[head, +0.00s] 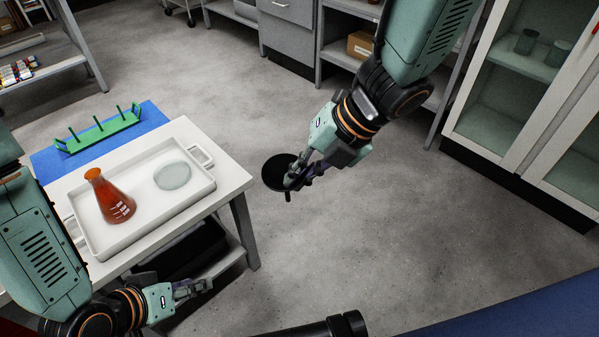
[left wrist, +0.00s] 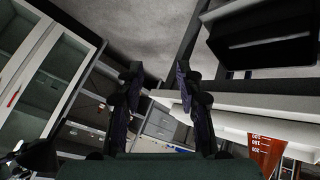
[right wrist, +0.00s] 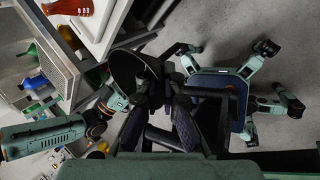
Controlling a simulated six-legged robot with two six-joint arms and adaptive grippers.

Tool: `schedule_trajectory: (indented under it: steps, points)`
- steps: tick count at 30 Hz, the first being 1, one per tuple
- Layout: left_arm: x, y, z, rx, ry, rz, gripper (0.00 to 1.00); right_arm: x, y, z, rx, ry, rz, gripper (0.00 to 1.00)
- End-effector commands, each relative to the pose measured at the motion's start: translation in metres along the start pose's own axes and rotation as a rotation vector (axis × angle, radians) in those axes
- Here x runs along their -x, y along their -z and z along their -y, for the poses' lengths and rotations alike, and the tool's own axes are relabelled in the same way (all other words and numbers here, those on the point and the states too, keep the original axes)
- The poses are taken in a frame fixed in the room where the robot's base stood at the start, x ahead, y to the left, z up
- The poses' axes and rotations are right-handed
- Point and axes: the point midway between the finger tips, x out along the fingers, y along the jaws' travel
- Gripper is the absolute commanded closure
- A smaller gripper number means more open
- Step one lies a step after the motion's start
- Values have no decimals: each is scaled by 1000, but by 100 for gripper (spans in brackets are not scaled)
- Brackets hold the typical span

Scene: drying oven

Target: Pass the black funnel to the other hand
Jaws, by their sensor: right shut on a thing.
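The black funnel (head: 275,174) is held over open floor, to the right of the table, by my right gripper (head: 298,178). In the right wrist view the funnel's wide dark mouth (right wrist: 128,68) shows beside the fingers (right wrist: 165,88), which are shut on it. My left gripper (head: 206,287) is empty, low beside the table's front edge, below and left of the funnel in the head view. The left wrist view shows its two fingers (left wrist: 157,75) apart with nothing between them.
A white tray (head: 150,222) on the table (head: 236,180) holds an orange flask (head: 113,200) and a round glass dish (head: 173,176). A green rack (head: 98,132) stands on a blue mat (head: 154,114). A glass-door cabinet (head: 490,100) stands right. Floor between is clear.

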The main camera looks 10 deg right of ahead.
Motion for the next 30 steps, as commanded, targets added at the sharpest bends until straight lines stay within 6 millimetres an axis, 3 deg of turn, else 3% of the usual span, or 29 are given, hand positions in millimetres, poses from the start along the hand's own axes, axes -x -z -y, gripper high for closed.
schedule_trajectory:
  steps: [1, 6, 12, 18, 27, 28, 30]
  points:
    - [3, -22, 9, 18, 58, 63, 64, 0, 0, 0, 0, 0, 0, 100]
    - [26, -91, 37, 82, 248, 272, 64, 0, 0, 0, 0, 0, 0, 100]
    - [58, -147, 52, 142, 396, 458, 64, 0, 0, 0, 0, 0, 0, 100]
    - [75, -169, 56, 170, 453, 535, 64, 0, 0, 0, 0, 0, 0, 100]
    - [76, -170, 56, 172, 456, 539, 64, 0, 0, 0, 0, 0, 0, 100]
    - [76, -170, 56, 172, 456, 539, 64, 0, 0, 0, 0, 0, 0, 96]
    - [76, -170, 56, 172, 456, 538, 64, 0, 0, 0, 0, 0, 0, 100]
